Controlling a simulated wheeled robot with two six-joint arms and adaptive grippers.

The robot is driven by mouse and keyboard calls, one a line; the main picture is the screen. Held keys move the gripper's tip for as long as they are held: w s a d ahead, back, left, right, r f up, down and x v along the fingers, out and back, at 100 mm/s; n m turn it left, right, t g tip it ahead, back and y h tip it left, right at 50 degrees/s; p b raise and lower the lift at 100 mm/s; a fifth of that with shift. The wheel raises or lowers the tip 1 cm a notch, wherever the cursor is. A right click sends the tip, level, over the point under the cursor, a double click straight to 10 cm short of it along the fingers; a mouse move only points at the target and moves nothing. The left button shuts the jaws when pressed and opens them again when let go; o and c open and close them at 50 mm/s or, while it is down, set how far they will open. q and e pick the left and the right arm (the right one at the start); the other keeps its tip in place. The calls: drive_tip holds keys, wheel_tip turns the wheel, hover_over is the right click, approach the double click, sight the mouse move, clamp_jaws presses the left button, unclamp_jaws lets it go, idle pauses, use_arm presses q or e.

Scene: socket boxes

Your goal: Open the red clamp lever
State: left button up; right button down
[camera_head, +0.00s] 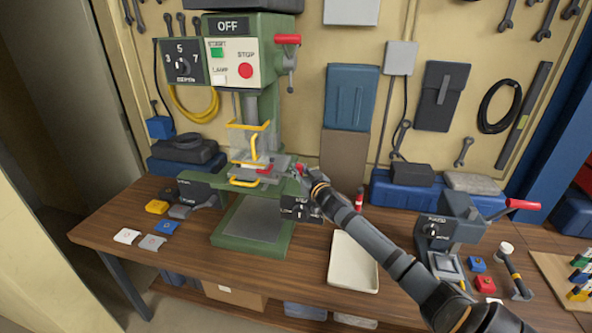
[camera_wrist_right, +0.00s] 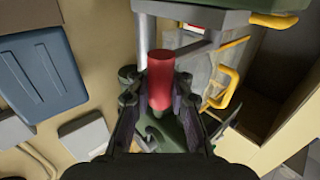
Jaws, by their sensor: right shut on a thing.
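The green drill press (camera_head: 265,110) stands at the back of the bench, with a clear guard and yellow bars over its work table. My right gripper (camera_head: 304,173) reaches in from the right to the right side of that table. It is shut on the red clamp lever (camera_head: 298,168). In the right wrist view the lever's red cylindrical grip (camera_wrist_right: 160,82) sits between the two dark fingers (camera_wrist_right: 160,100), its end towards the camera. The lever's pivot is mostly hidden. My left gripper is not in view.
A white tray (camera_head: 353,262) lies on the bench under my right arm. A grey device (camera_head: 447,228) with a red handle stands at the right. A red-tipped feed handle (camera_head: 287,39) is higher on the press.

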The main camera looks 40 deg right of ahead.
drive_tip(key=shift+d+f, duration=0.15)
drive_tip(key=shift+f, duration=0.05)
drive_tip(key=c, duration=1.6)
unclamp_jaws()
drive_tip(key=shift+s, duration=0.1)
drive_tip(key=o, duration=0.4)
drive_tip(key=shift+s+d+r, duration=0.1)
drive_tip(key=shift+s+d, duration=0.2)
drive_tip(key=shift+d, duration=0.05)
drive_tip(key=shift+w+a, duration=0.1)
drive_tip(key=shift+a, duration=0.2)
drive_tip(key=shift+s+a, duration=0.25)
drive_tip(key=shift+s, duration=1.6)
drive_tip(key=shift+s+a, duration=0.2)
drive_tip(key=shift+s, duration=1.65)
